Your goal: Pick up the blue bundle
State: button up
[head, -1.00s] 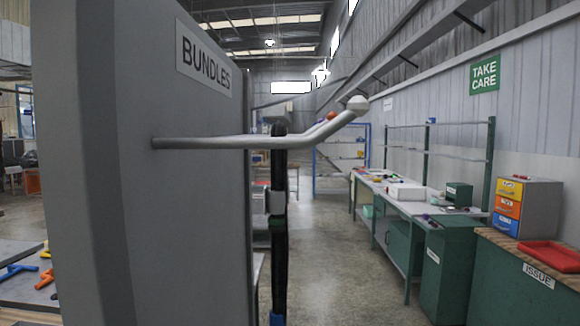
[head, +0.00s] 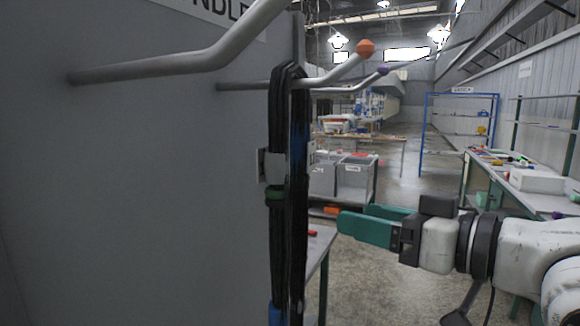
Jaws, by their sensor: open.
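Dark hose bundles (head: 281,230) hang in long loops from the bent pegs on the grey panel. The front loop has a grey clip (head: 271,167), a green band (head: 275,194) and a blue piece low down (head: 277,313). Close behind it hangs another dark loop with a blue tint high up (head: 299,140). The loops overlap, and I cannot tell which is the blue bundle. My gripper (head: 358,216), with teal fingers, is open and empty. It points left toward the loops from their right and appears apart from them.
The grey panel (head: 140,200) fills the left. A bare peg (head: 190,62) juts across the top; an orange-tipped peg (head: 365,47) and a purple-tipped peg (head: 382,71) lie beyond. A table edge (head: 322,250) is behind the loops. Grey bins (head: 355,178) stand farther back.

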aim_at(286, 157)
jog(key=s+a+r+n+g+y, duration=0.2)
jog(key=s+a+r+n, duration=0.15)
jog(key=r, duration=0.45)
jog(key=shift+p+x, duration=1.45)
jog(key=shift+x, duration=4)
grip_shut()
jog(key=shift+s+r, duration=0.1)
jog(key=shift+r, duration=0.05)
